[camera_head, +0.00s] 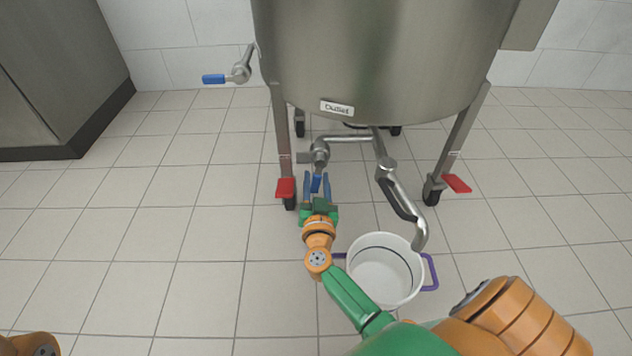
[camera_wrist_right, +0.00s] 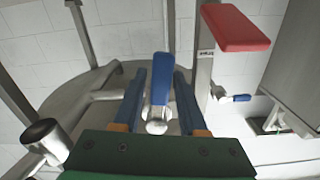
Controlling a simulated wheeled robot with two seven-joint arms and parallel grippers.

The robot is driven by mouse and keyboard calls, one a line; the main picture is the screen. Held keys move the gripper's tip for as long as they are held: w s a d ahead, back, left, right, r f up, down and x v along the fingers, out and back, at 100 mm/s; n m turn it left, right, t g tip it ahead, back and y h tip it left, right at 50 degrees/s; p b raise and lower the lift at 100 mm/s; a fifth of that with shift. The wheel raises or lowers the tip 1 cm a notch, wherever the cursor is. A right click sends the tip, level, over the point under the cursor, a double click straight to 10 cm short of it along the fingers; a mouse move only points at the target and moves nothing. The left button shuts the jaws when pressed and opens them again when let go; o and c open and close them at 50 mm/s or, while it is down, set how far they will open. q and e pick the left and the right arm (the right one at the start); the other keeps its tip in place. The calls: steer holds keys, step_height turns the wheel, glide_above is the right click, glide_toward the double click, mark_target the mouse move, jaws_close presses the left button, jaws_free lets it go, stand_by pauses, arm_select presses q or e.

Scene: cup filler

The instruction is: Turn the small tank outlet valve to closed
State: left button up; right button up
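The small tank outlet valve (camera_head: 319,153) sits on the pipe under the steel tank (camera_head: 380,60), below the outlet label (camera_head: 337,107). Its blue handle (camera_head: 316,184) points down towards me. My right gripper (camera_head: 316,179) is open, with its two blue fingers on either side of the handle. In the right wrist view the blue handle (camera_wrist_right: 161,80) stands between the fingers of the right gripper (camera_wrist_right: 160,74), with a narrow gap on each side. My left gripper is out of view.
A white bucket (camera_head: 385,285) with purple handles stands on the floor below the bent outlet spout (camera_head: 405,205). Red caster pedals (camera_head: 286,187) flank the valve area. Another blue-handled valve (camera_head: 213,79) is on the tank's left. The left floor is clear.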

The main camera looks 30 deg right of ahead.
jaws_close()
stand_by(1.2)
